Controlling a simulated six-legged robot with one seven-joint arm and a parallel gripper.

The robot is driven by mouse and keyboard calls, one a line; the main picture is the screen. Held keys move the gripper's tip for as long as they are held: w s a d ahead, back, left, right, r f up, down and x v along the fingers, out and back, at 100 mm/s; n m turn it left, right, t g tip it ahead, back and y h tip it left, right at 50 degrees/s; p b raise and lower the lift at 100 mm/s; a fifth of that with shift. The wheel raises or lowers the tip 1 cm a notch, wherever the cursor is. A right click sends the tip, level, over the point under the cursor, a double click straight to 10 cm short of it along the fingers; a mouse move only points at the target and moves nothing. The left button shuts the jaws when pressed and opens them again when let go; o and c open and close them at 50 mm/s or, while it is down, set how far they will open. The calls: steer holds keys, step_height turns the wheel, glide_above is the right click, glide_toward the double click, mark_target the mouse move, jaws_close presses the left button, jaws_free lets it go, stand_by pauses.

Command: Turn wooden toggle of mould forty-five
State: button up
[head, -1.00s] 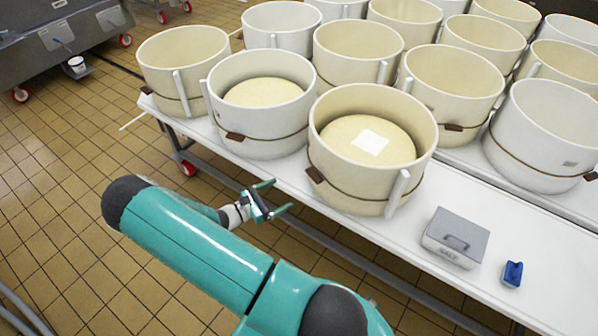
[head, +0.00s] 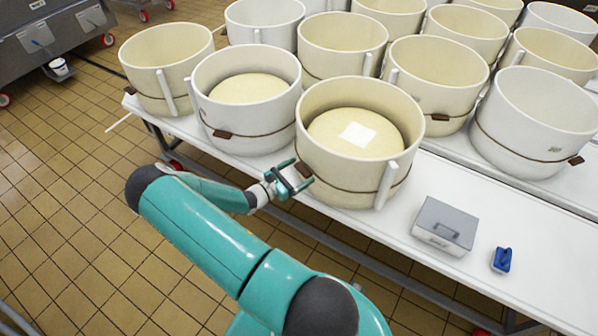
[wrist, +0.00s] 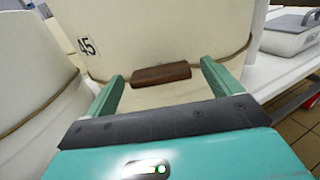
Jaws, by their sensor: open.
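The cream mould (head: 335,185) stands at the front edge of the white table, holding a pale cheese (head: 330,130) with a white square on top. In the wrist view the mould (wrist: 180,40) fills the middle, and the number 45 (wrist: 87,46) shows on its wall at the left. Its brown wooden toggle (wrist: 161,75) lies nearly level on a thin cord around the wall. My gripper (head: 298,178) is open at the mould's front left. In the wrist view the toggle sits between and beyond the two fingertips (wrist: 160,75), apparently untouched.
A white-walled mould (head: 245,125) with cheese stands close at left. A grey lidded box (head: 443,226) and a blue-handled object (head: 502,260) lie on the table to the right. More moulds stand behind. The tiled floor in front is clear.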

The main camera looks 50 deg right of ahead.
steer(key=shift+s+d, duration=0.1)
steer(key=shift+d, duration=0.35)
steer(key=c, duration=1)
